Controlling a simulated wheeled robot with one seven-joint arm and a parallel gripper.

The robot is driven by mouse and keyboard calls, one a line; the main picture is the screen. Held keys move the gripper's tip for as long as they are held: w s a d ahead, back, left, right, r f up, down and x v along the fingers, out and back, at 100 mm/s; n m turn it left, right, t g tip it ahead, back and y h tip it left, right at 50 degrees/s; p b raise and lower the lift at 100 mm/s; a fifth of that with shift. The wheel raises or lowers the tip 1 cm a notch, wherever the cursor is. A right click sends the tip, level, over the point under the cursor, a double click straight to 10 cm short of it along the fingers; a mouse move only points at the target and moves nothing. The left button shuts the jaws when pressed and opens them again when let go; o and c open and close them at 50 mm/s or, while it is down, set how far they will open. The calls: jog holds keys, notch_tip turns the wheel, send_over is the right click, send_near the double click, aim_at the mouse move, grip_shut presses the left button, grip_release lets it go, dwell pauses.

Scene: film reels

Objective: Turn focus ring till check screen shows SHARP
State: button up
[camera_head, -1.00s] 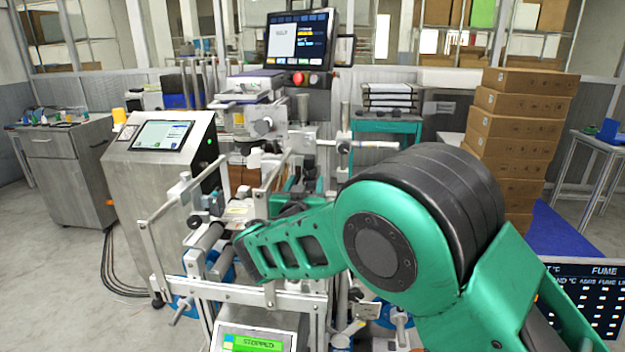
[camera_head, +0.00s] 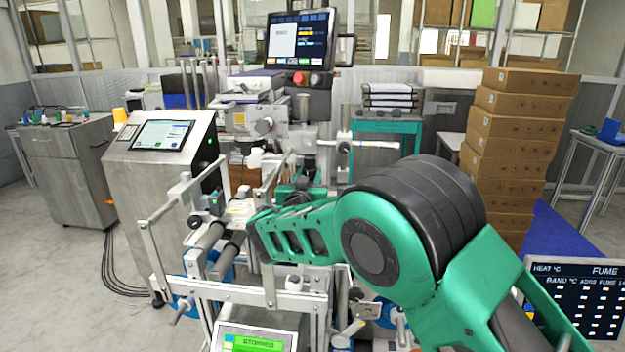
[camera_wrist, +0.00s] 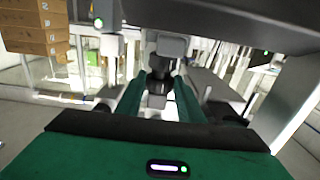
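In the wrist view, a dark, stepped cylinder (camera_wrist: 157,88) that looks like the lens with the focus ring sits between the two green fingers of my gripper (camera_wrist: 158,82). The fingers are apart, one on each side of it; I see no clear contact. In the head view my gripper (camera_head: 300,188) is partly hidden behind my green arm, inside the machine frame, and the ring cannot be made out. The monitor (camera_head: 300,40) on top of the machine, probably the check screen, shows a pale panel and small coloured text, too small to read.
Metal rails (camera_head: 160,235) and rollers surround the machine's front. A lower display (camera_head: 255,341) reads STOPPED. A console with a screen (camera_head: 162,134) stands at left, stacked cartons (camera_head: 515,140) at right. A red button (camera_head: 298,78) sits under the monitor. Open floor lies at left.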

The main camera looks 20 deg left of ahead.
jog(key=shift+w+d+n+g+y, duration=0.2)
jog(key=shift+d+n+g+y, duration=0.15)
jog(key=shift+n+y, duration=0.5)
jog(key=shift+d+n+g+y, duration=0.15)
jog(key=shift+n+g+y, duration=0.45)
jog(key=shift+y, duration=0.75)
jog(key=o, duration=1.1)
jog(key=shift+c, duration=0.2)
jog(key=shift+s, duration=0.2)
jog(key=v, duration=1)
jog(key=shift+d, duration=0.2)
jog(key=shift+f, duration=0.1)
